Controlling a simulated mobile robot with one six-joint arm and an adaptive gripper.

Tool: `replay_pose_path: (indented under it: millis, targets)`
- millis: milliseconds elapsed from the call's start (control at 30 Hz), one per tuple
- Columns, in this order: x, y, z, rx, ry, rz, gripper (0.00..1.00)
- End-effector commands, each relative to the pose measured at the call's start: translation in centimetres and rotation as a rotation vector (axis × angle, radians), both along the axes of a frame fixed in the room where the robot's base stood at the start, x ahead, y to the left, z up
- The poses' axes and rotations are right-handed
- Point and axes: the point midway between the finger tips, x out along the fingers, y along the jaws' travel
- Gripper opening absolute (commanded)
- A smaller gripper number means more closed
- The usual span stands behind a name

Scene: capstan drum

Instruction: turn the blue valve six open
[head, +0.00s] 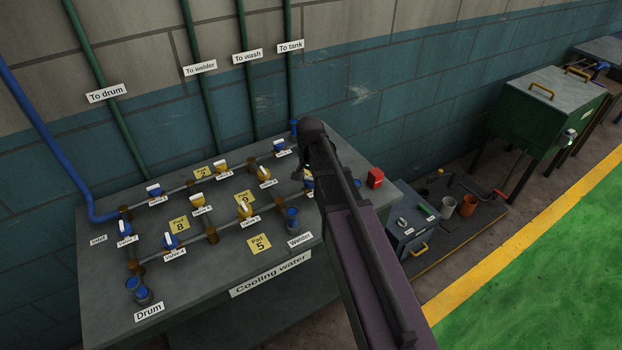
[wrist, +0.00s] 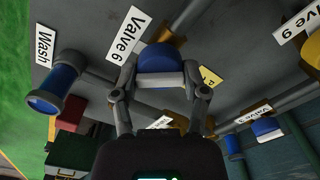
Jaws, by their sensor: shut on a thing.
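Blue valve six (wrist: 160,58), with a white bar across its blue knob, is at the centre of the wrist view. Its label "Valve 6" (wrist: 129,33) lies beside it. My gripper (wrist: 160,92) has one finger on each side of the white bar and is shut on it. In the head view my gripper (head: 304,170) is at the right end of the grey cooling water bench (head: 200,285). My arm hides most of valve six there. How far the valve is turned I cannot tell.
Close by are a blue fitting (wrist: 60,82) labelled "Wash", another blue valve (wrist: 266,127) and grey pipes. Several other blue and yellow valves stand on the bench. A red box (head: 375,178) is at its right edge. Green floor (head: 560,270) lies open at the right.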

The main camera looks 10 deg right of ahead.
Motion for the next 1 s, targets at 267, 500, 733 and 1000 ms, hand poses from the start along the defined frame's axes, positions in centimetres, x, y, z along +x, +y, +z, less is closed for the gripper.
replay_pose_path:
  millis: [267,500,733,1000]
  targets:
    - [-0.06,0.02,-0.05,-0.001,0.001,0.261,0.1]
    - [-0.08,0.03,-0.05,-0.001,0.001,0.49,0.1]
    - [-0.08,0.04,-0.05,-0.001,0.001,0.694,0.1]
    - [-0.1,0.04,-0.05,-0.001,0.002,0.859,0.1]
